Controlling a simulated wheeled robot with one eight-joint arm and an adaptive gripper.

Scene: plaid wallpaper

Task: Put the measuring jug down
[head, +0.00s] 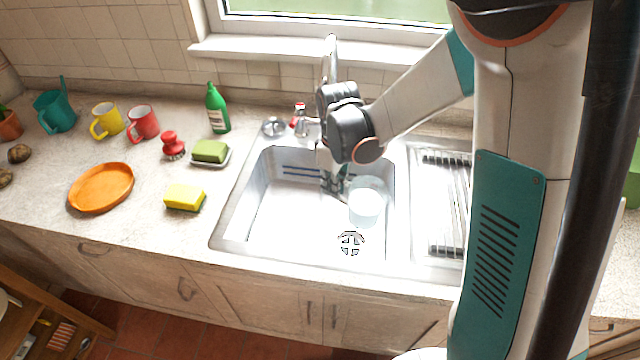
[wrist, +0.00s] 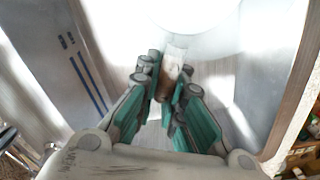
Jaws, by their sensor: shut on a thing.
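The measuring jug (head: 366,203) is pale and translucent, and it is in or over the right part of the sink basin. I cannot tell whether its base touches the basin floor. My gripper (head: 336,184) is shut on the jug's handle side, to the left of its body. In the wrist view my gripper (wrist: 170,88) has its teal fingers closed around a narrow part, and the jug's bright round body (wrist: 195,18) is just beyond. The jug's outline is washed out there.
The sink (head: 270,215) has a drain (head: 351,243) near the front and a tap (head: 331,60) behind. A ribbed drainer (head: 445,205) is on the right.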

